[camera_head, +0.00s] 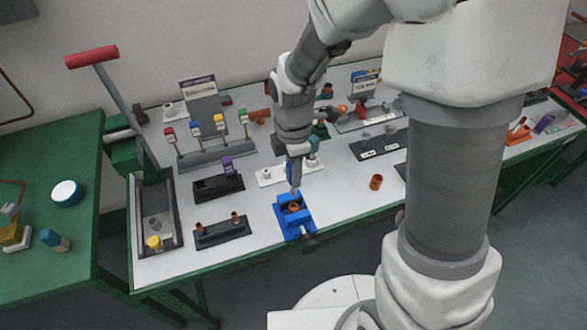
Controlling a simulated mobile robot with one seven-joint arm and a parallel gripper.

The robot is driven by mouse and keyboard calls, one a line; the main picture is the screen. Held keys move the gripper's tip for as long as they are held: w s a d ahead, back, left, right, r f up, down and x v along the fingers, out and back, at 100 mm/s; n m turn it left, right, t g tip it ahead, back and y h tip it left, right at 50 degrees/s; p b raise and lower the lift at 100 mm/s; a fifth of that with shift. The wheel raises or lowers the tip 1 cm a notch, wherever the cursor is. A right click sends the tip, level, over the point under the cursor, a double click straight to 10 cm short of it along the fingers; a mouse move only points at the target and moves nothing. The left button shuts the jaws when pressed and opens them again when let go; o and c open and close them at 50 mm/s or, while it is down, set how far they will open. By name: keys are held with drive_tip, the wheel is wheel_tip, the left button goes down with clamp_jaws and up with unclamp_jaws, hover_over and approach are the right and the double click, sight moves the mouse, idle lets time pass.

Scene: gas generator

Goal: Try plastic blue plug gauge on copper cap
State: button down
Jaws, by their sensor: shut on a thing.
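My gripper (295,186) points down just above the blue vise (293,226) near the front middle of the table. It is shut on a small blue piece, likely the plastic blue plug gauge (290,173), which is mostly hidden by the fingers. A copper cap (295,207) sits in the vise, just below the fingertips. I cannot tell whether the gauge touches the cap. Another copper-coloured cap (376,182) stands loose on the table to the right.
A black holder (222,234) with copper pieces lies left of the vise, and a black stand (218,190) with a purple piece is behind it. A lever press (155,215) stands at the left edge. The table right of the vise is mostly clear.

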sight(294, 190)
drive_tip(key=shift+f+b, duration=1.95)
drive_tip(key=shift+f, duration=0.6)
drive_tip(key=shift+f, duration=0.2)
drive_tip(key=shift+f+b, duration=1)
drive_tip(key=shift+f, duration=0.15)
drive_tip(key=shift+r, duration=0.15)
drive_tip(key=shift+r+p, duration=1.3)
drive_tip(key=shift+r, duration=0.05)
wheel_tip(294, 190, up, 4)
drive_tip(key=p, duration=0.3)
drive_tip(key=shift+w, duration=0.1)
